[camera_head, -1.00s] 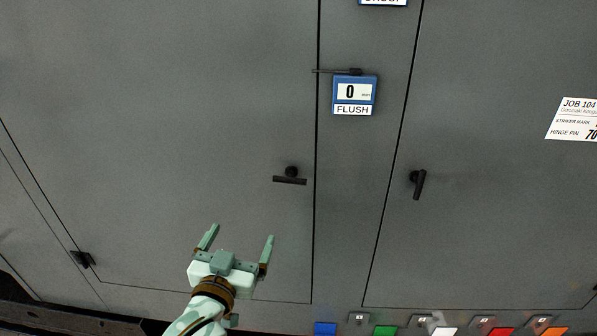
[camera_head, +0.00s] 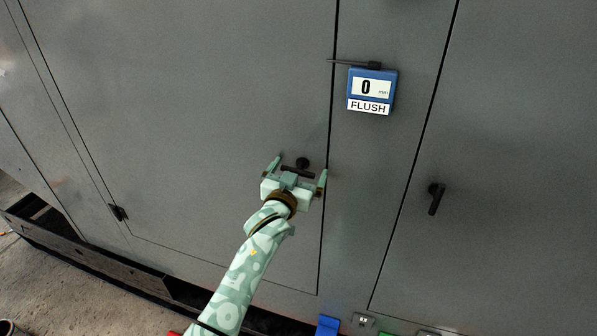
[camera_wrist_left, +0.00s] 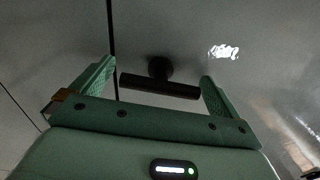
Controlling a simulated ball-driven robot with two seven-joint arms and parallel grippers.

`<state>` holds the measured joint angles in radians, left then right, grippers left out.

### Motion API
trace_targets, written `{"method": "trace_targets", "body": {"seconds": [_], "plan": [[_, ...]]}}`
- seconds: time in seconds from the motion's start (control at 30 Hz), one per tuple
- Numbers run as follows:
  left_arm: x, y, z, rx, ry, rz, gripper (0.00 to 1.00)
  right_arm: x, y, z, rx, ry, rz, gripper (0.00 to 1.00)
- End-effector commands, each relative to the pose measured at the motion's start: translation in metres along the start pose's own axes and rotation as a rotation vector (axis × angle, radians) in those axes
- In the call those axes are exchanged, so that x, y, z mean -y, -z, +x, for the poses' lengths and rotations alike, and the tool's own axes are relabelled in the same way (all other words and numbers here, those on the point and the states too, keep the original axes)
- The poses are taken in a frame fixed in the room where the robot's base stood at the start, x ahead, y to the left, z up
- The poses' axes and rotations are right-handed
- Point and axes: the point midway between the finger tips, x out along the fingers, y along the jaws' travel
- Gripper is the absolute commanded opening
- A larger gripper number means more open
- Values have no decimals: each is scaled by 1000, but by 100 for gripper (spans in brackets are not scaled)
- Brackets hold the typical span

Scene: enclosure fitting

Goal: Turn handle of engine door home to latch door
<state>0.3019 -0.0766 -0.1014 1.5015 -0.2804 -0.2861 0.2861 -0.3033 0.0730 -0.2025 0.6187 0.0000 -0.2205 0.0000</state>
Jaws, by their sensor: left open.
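The engine door (camera_head: 200,90) is a large grey panel that sits closed in its frame. Its black T-shaped handle (camera_head: 303,164) is near the door's right edge, with the bar lying roughly horizontal. My left gripper (camera_head: 296,174) is open, with its two fingers on either side of the handle bar. In the left wrist view the handle bar (camera_wrist_left: 160,87) lies between the spread fingers (camera_wrist_left: 158,82), with a small gap at each end. The palm hides a little of the handle in the head view. My right gripper is in neither view.
A blue gauge (camera_head: 371,90) reading 0 mm above a FLUSH label is on the panel right of the door. Another black handle (camera_head: 436,198), hanging near vertical, is on the right-hand door. A hinge (camera_head: 118,212) is at lower left. A blue block (camera_head: 327,325) is at the bottom edge.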

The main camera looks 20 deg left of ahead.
Motion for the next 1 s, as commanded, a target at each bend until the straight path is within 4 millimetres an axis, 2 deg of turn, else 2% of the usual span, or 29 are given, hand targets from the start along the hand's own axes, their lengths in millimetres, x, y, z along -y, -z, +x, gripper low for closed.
{"method": "trace_targets", "body": {"seconds": [0.17,0.2,0.3,0.33,0.67,1.0], "plan": [[0,0,0,0,0,0,100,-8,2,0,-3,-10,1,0],[0,0,0,0,0,0,97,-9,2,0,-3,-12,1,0],[0,0,0,0,0,0,69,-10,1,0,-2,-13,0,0],[0,0,0,0,0,0,68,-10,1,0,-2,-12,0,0],[0,0,0,1,0,32,68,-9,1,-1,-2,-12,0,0],[0,0,0,2,-1,243,68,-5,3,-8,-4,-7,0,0]]}}
